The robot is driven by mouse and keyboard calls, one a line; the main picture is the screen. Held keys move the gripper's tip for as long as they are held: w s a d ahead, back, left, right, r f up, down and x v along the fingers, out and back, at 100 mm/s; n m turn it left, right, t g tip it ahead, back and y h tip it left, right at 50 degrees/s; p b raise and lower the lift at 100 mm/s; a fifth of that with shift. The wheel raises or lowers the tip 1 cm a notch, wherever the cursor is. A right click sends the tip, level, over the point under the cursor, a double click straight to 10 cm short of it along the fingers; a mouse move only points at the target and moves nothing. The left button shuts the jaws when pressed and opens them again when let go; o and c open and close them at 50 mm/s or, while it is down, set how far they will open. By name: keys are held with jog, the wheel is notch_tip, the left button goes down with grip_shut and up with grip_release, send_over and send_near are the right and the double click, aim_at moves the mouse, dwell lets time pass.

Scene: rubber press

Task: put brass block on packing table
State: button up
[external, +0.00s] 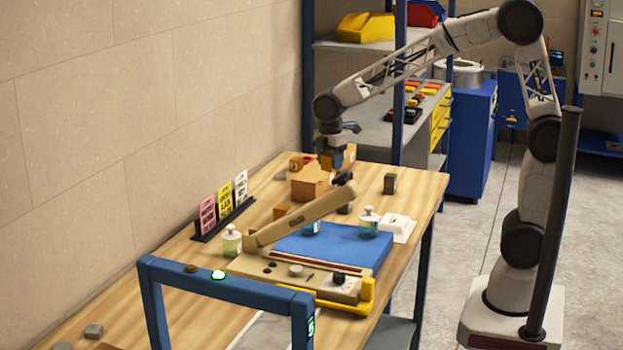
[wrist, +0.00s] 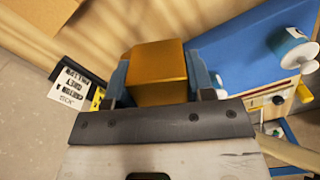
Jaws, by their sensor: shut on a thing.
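My gripper (external: 338,160) is over the far part of the wooden packing table (external: 413,192) in the external view. In the wrist view my gripper (wrist: 163,82) is shut on the brass block (wrist: 158,66), an orange-gold block held between its two blue fingers. In the external view the fingers and the held block are small and partly hidden, and I cannot tell how far above the table they are.
A cardboard box (external: 309,183) stands close to my gripper. A blue mat (external: 340,246) with a beige lever device, small bottles (external: 232,241) and a card rack (external: 222,212) stand nearer. A blue frame (external: 225,278) crosses the front. A dark block (external: 390,183) sits near the right edge.

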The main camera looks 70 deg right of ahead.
jog(key=s+d+f+m, duration=0.1)
jog(key=s+d+m, duration=0.1)
jog(key=s+d, duration=0.7)
jog(key=s+d+f+m, duration=0.1)
jog(key=s+d+m, duration=0.1)
jog(key=s+d, duration=0.65)
jog(key=s+f, duration=0.1)
jog(key=f, duration=0.2)
jog(key=a+f, duration=0.1)
jog(key=f, duration=0.2)
jog(key=s+a+f, duration=0.1)
jog(key=f, duration=0.2)
jog(key=shift+s+a+f, duration=0.15)
jog(key=shift+s+f, duration=0.1)
jog(key=shift+s, duration=0.05)
send_over(361, 199)
jog(key=shift+f, duration=0.7)
jog(key=shift+f, duration=0.15)
jog(key=shift+f, duration=1.6)
